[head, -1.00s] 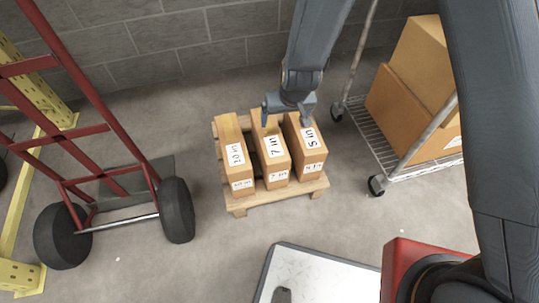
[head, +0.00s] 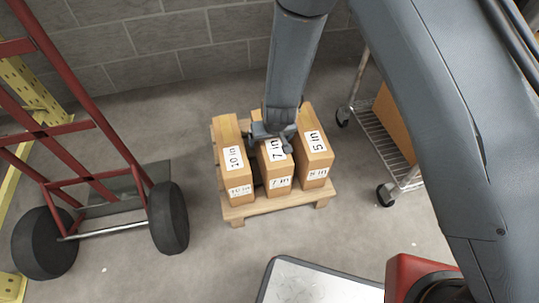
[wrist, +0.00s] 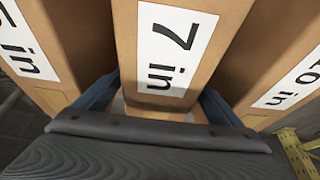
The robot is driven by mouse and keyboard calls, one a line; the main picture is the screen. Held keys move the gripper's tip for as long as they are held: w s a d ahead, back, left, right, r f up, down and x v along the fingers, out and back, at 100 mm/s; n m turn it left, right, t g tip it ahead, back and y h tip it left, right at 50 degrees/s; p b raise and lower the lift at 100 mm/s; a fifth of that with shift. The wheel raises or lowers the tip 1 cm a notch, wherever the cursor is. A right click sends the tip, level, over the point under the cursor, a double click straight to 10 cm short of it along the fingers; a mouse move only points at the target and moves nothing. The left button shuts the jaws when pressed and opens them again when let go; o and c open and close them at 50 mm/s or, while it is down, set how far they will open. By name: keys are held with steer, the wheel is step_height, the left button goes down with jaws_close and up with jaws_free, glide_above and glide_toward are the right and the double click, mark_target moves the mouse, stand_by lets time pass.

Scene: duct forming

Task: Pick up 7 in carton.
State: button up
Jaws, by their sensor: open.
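The 7 in carton (head: 278,168) is a narrow brown box with white labels. It stands in the middle of a row of three cartons on a wooden pallet (head: 262,205). My gripper (head: 273,143) is over its top and hides part of it. In the wrist view, the 7 in carton (wrist: 180,45) lies straight ahead between my blue fingers. The fingers are open, one on each side of the carton, in the gaps beside it. I cannot tell whether they touch it.
The 10 in carton (head: 236,165) stands close on the left and the 5 in carton (head: 315,150) close on the right. A red hand truck (head: 95,180) is at the left. A wire cart (head: 385,150) is at the right. A block wall (head: 170,45) is behind.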

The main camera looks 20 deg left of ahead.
steer(key=shift+x, duration=0.8)
steer(key=c, duration=2.2)
steer(key=shift+o, duration=0.2)
steer(key=shift+a+r, duration=0.1)
